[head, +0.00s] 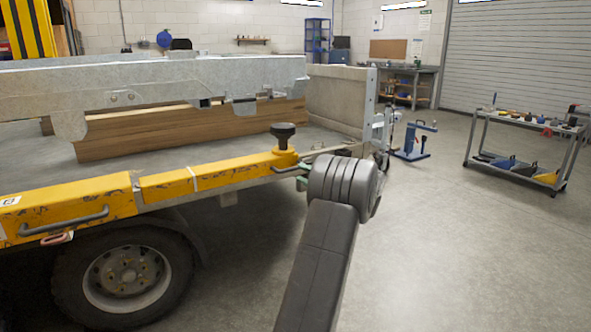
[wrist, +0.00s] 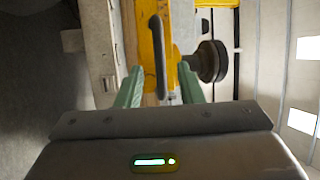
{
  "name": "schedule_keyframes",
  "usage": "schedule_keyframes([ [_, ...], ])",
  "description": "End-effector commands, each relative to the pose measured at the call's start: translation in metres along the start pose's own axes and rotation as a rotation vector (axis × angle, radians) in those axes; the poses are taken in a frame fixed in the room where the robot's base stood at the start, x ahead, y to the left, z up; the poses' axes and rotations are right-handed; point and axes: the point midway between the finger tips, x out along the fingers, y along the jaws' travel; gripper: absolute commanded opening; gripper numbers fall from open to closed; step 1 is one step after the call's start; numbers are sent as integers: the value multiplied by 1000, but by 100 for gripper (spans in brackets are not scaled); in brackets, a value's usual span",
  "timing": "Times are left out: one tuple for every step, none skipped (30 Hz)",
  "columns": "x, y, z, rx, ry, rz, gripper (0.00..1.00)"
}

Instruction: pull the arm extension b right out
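The yellow arm extension (head: 220,172) lies along the trailer's side, with scuffed paint and a black knob (head: 283,135) standing upright near its right end. In the wrist view the extension (wrist: 143,45) runs up the picture, with a black bar handle (wrist: 158,50) on its face and the knob (wrist: 208,61) to the right. My gripper (wrist: 160,72) is open, its green fingers on either side of the handle. Both fingers look clear of it. In the head view my grey arm hides most of the gripper; only a bit of green shows.
Another yellow section (head: 75,207) with its own black handle and a white label sits to the left, above the wheel (head: 128,277). A wooden beam (head: 190,130) lies on the trailer bed. A tool cart (head: 520,150) stands at right. The floor between is clear.

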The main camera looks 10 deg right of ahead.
Motion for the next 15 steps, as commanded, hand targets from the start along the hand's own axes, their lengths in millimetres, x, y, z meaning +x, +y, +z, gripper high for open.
schedule_keyframes([
  [-14, -3, -1, 3, 6, 1, 34],
  [-21, -2, -1, 2, 5, 1, 34],
  [-30, -3, -2, 1, 6, 1, 34],
  [-37, -3, -2, 1, 6, 0, 34],
  [-43, -2, -1, 1, 5, 0, 34],
  [-52, -2, -2, 1, 6, 1, 34],
  [-57, -2, -2, 1, 6, 1, 34],
  [-62, -2, -1, 1, 4, 1, 34],
  [-69, -2, -2, 1, 5, 1, 34],
  [-73, -2, -2, 0, 5, 1, 34],
  [-77, -1, -2, 0, 5, 1, 34],
  [-81, -1, -1, -1, 4, 1, 34],
  [-83, -1, -1, -1, 3, 1, 34],
  [-85, -1, -1, -1, 4, 1, 34],
  [-88, 0, -1, -1, 4, 1, 34],
])
